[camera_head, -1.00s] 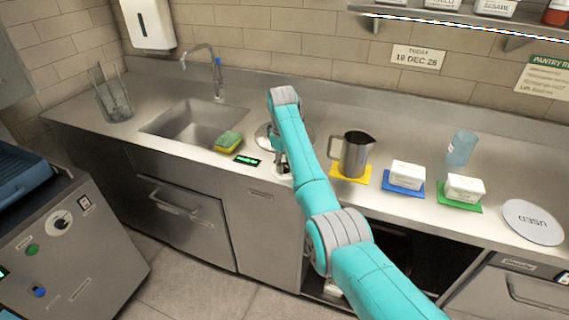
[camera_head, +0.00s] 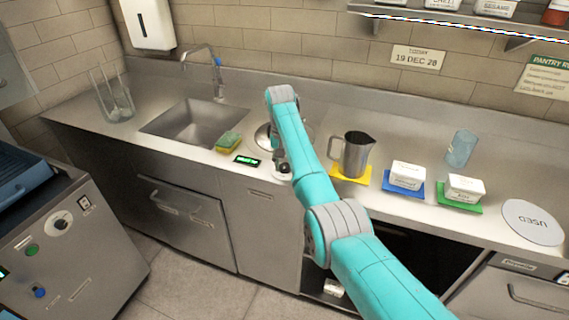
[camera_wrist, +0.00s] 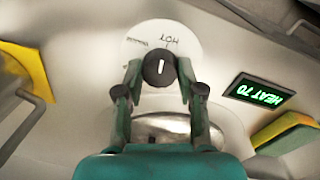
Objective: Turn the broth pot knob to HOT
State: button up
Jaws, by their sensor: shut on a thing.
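The broth pot knob (camera_wrist: 159,67) is a dark round knob with a white pointer line, on a white dial plate (camera_wrist: 184,34) lettered HOT and another word too blurred to read surely. The pointer line stands near upright in the wrist view, roughly toward the HOT lettering. My gripper (camera_wrist: 160,83) is shut on the knob, one finger on each side. A display (camera_wrist: 262,92) beside it reads HEAT 70 in green. The pot's shiny metal lid (camera_head: 264,135) is partly hidden behind my arm in the head view.
A green and yellow sponge (camera_head: 228,142) lies by the sink (camera_head: 190,122). A metal pitcher (camera_head: 354,155) on a yellow mat stands right of my arm. White tubs (camera_head: 407,174) stand on blue and green mats farther right.

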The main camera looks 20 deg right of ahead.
aim_at(283, 165)
jog(key=shift+m, duration=1)
jog(key=o, duration=1.1)
jog(key=shift+o, duration=0.2)
jog(key=shift+w+a+r, duration=0.1)
jog(key=shift+r, duration=1.75)
jog(key=shift+a+r, duration=0.1)
jog(key=shift+r, duration=1.75)
